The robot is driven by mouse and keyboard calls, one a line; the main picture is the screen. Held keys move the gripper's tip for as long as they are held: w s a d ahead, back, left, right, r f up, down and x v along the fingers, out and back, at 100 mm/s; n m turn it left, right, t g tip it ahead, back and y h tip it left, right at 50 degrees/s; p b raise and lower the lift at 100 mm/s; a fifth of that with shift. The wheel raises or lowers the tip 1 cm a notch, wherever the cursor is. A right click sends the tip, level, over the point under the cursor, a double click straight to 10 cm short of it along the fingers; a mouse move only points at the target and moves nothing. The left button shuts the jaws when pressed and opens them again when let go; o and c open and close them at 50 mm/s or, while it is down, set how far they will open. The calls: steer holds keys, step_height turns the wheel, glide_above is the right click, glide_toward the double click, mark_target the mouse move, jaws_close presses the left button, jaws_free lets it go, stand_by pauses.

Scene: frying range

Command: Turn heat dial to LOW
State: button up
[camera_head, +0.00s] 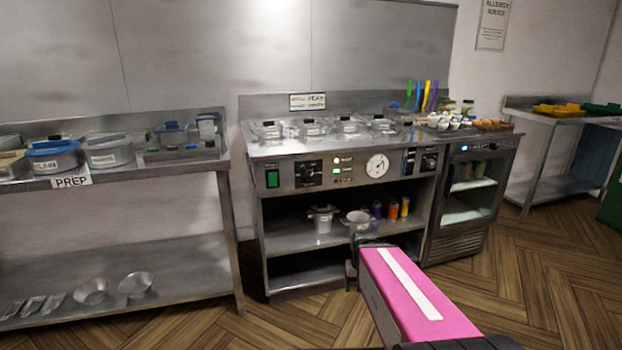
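The range's steel control panel (345,180) faces me in the middle of the view. A black dial (309,174) sits left of centre on it, and a second black dial (429,161) sits at its right end. Their labels are too small to read, so I cannot tell which is the heat dial or where either points. My pink arm reaches in from the bottom right. My gripper (353,269) is a small dark shape at its far end, low in front of the open shelf and apart from both dials. Its fingers are mostly hidden by the arm.
A green switch (272,179), small lights (337,170) and a round gauge (377,165) share the panel. Pots (322,219) and bottles (405,207) stand on the shelf below. A prep table (226,170) stands left, a glass-door fridge (470,190) right. The floor at right is clear.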

steer(key=w+r+t+h, duration=0.15)
steer(key=w+t, duration=0.35)
steer(key=w, duration=0.6)
steer(key=n+t+y, duration=0.2)
steer(key=t+y, duration=0.4)
steer(key=t, duration=0.7)
glide_toward(310, 177)
steer(key=shift+h, duration=0.25)
steer(key=x, duration=0.9)
steer(key=shift+w+a+r, duration=0.15)
steer(key=shift+w, duration=0.15)
steer(key=c, duration=0.9)
